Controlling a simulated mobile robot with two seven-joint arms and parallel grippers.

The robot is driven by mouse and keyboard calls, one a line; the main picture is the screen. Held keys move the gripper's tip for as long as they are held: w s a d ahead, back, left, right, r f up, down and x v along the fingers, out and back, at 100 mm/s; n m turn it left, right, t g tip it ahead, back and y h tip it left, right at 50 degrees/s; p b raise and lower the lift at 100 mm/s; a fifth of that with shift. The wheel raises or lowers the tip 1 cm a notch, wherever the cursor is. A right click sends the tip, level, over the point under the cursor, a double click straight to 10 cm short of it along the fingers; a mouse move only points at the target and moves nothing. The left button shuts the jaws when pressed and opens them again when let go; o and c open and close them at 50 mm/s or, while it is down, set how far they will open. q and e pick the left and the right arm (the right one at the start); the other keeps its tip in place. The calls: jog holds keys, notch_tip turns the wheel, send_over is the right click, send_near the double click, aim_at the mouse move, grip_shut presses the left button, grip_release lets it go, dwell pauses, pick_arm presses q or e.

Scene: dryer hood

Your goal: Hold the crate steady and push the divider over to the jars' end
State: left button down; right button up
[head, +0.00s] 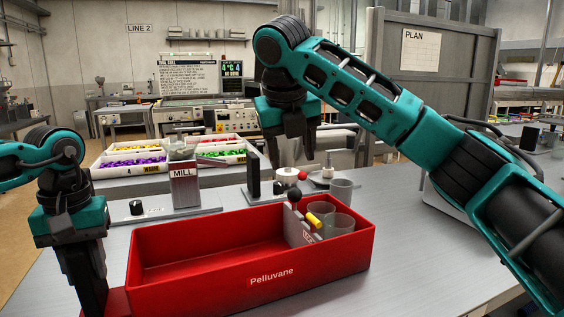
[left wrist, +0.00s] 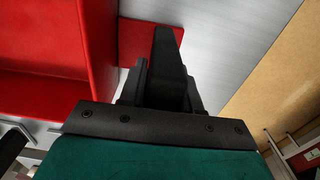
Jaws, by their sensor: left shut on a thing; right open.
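The red crate (head: 200,280) stands on the bench, with a wide empty compartment at its left. The grey divider (head: 298,234) stands across it right of the middle, with a dark knob and a yellow piece near its top. Two greyish see-through jars (head: 341,224) sit in the right end; whether the divider touches them is unclear. My left gripper (head: 94,308) is shut on the red tab (left wrist: 172,38) at the crate's left end; its fingertips are partly hidden. My right gripper (head: 293,163) is open and empty, pointing down above and behind the divider.
A MILL box (head: 184,186), a dark upright block (head: 253,176) and a white-topped round device (head: 288,175) stand behind too. Trays of coloured parts (head: 135,160) lie further back. The bench front right is clear.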

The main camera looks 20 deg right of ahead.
pick_arm(q)
jog(key=shift+f, duration=0.25)
jog(key=c, duration=1)
grip_release()
jog(key=shift+o, duration=1.4)
jog(key=shift+r, duration=0.15)
jog(key=shift+r, duration=0.15)
